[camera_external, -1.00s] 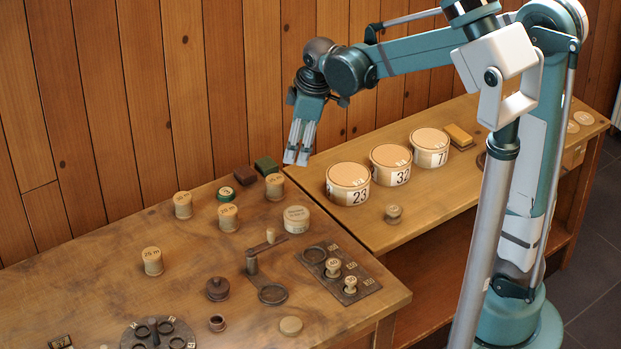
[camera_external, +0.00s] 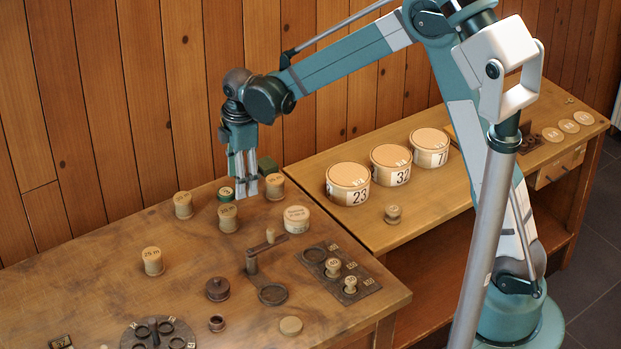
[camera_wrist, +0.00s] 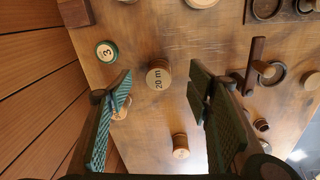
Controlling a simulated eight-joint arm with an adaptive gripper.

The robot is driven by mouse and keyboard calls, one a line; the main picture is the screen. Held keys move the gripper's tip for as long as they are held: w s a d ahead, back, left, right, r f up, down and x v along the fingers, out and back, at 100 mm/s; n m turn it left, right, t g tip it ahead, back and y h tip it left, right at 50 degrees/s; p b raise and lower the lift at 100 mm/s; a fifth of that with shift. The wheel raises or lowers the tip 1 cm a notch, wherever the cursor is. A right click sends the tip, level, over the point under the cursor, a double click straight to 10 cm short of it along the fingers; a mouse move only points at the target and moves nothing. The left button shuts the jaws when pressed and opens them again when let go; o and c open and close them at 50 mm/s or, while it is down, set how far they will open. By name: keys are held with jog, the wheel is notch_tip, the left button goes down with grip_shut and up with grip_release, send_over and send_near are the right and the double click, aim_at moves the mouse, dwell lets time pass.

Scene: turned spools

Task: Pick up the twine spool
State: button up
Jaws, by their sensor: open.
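Several pale wooden spools with length labels stand upright on the left bench; I cannot tell from the labels which is the twine spool. One marked "20 m" (camera_wrist: 159,76) lies between my fingers in the wrist view, apparently the spool (camera_external: 228,218) just below my gripper in the external view. Others are the back-left spool (camera_external: 183,205), the right spool (camera_external: 275,187) and the front-left spool (camera_external: 153,262). My gripper (camera_external: 243,196) is open and empty above the spools. In the wrist view, the left finger partly covers another spool (camera_wrist: 120,110).
A green-rimmed spool marked "3" (camera_external: 225,194) stands close behind the "20 m" spool. Numbered tubs (camera_external: 348,184) stand on the right bench (camera_external: 440,205).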

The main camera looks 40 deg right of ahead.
jog(key=n, duration=0.2)
send_over(228, 210)
jog(key=shift+g, duration=0.3)
notch_tip(228, 210, down, 5)
jog(key=shift+w+r, duration=0.1)
jog(key=shift+w, duration=0.05)
jog(key=shift+f, duration=1.25)
jog(key=shift+f, duration=2.65)
jog(key=c, duration=1)
